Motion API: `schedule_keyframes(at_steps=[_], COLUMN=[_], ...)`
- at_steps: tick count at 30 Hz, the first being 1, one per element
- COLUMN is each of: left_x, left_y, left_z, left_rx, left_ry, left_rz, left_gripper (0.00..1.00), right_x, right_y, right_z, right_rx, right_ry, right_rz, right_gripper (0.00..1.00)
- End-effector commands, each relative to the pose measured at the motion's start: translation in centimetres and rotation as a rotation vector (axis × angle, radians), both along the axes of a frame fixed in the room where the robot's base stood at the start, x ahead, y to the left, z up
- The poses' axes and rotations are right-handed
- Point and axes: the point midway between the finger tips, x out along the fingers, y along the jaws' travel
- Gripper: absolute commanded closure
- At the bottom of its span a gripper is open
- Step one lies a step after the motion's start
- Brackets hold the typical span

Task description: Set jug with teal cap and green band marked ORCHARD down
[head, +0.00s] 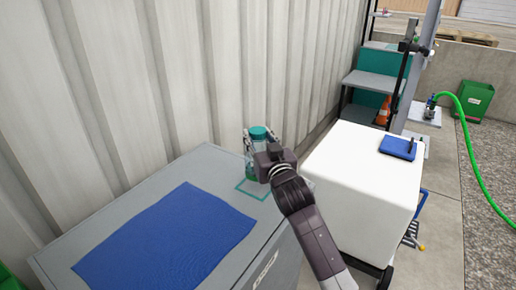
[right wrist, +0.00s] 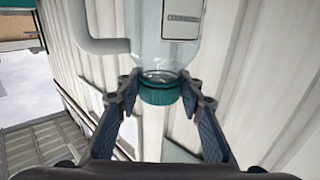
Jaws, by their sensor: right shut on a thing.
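The clear jug (head: 249,163) with a teal cap (head: 259,132) stands upright in the head view, at the back right of the grey cabinet top (head: 160,185). A teal outlined square (head: 253,190) is marked on the cabinet just below it. I cannot tell whether the jug's base touches the top. My right gripper (head: 262,160) is shut on the jug and partly hides it. In the right wrist view its fingers (right wrist: 160,82) hold the jug at the neck by the teal cap (right wrist: 160,96). The label writing is unreadable. My left gripper is not in view.
A blue mat (head: 165,240) covers much of the cabinet top. A corrugated wall (head: 190,70) rises behind. A white block-like cart (head: 350,185) with a blue item (head: 398,147) stands to the right. Farther off are steps (head: 375,82), an orange cone (head: 384,112), a green bin (head: 474,98) and a green hose (head: 467,145).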

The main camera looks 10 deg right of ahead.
Motion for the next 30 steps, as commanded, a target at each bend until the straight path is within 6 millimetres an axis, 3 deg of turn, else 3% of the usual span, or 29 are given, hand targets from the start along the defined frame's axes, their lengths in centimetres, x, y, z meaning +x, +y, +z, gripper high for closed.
schedule_keyframes(at_steps=[6,20,21,25,30], left_x=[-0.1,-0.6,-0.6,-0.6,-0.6], left_y=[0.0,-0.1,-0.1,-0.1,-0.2], left_z=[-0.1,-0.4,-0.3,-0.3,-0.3], left_rx=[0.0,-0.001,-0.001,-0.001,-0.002], left_ry=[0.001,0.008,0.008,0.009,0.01], left_rz=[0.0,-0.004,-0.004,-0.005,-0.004], left_gripper=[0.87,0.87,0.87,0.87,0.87], right_x=[0.0,0.0,0.0,0.0,0.0], right_y=[0.0,0.0,0.0,0.0,0.0], right_z=[-3.3,-4.2,-4.2,-4.2,-4.2], right_rx=[-0.001,0.0,0.0,0.0,0.0], right_ry=[0.002,0.0,0.002,0.003,0.002], right_rz=[-0.001,0.0,0.0,0.0,0.0], right_gripper=[1.0,1.0,0.62,0.48,0.48])
